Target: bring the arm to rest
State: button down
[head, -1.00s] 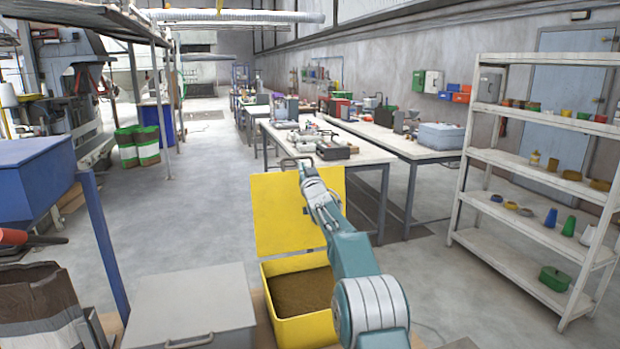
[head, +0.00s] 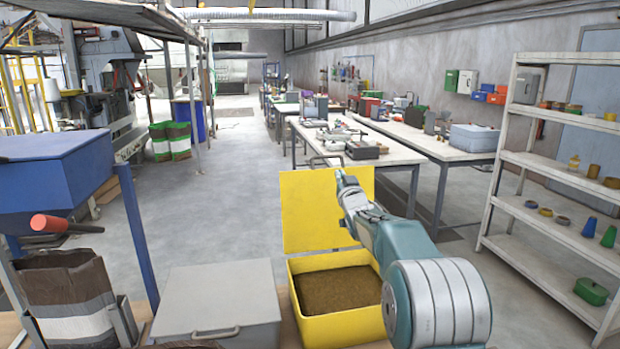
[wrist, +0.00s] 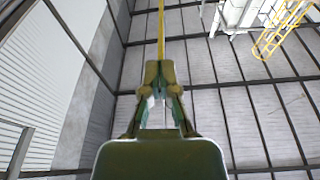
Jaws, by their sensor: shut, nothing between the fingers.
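My gripper (head: 340,180) is shut and empty at the end of my raised arm. In the head view it shows in front of the right part of the yellow box's open lid (head: 310,215). The yellow box (head: 340,327) stands below, with brown material (head: 338,290) inside. In the wrist view my gripper (wrist: 160,68) has its fingers together with nothing between them.
A grey lidded box (head: 215,300) stands left of the yellow box. An open paper sack (head: 70,300) and a blue hopper (head: 55,180) are at the left. A white shelf rack (head: 560,170) is at the right. Worktables (head: 400,140) stand beyond; the floor (head: 220,200) between is clear.

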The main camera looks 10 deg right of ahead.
jog(key=s+a+f+g, duration=0.1)
jog(key=s+a+g, duration=0.15)
jog(key=s, duration=0.95)
jog(key=s+a+f+m+g+h, duration=0.15)
jog(key=s+g, duration=0.25)
jog(key=s, duration=0.8)
jog(key=s+a+f+n+g, duration=0.15)
jog(key=s+g, duration=0.25)
jog(key=s, duration=0.7)
jog(key=s+a+f+g, duration=0.1)
jog(key=s+f, duration=0.2)
jog(key=s, duration=0.3)
jog(key=s+a+f+g, duration=0.1)
jog(key=s+f+g, duration=0.1)
jog(key=s, duration=0.4)
jog(key=s+a+f+g+y, duration=0.1)
jog(key=s+f, duration=0.3)
jog(key=s, duration=0.2)
jog(key=shift+s+f, duration=0.3)
jog(key=shift+f, duration=0.1)
jog(key=shift+g, duration=0.25)
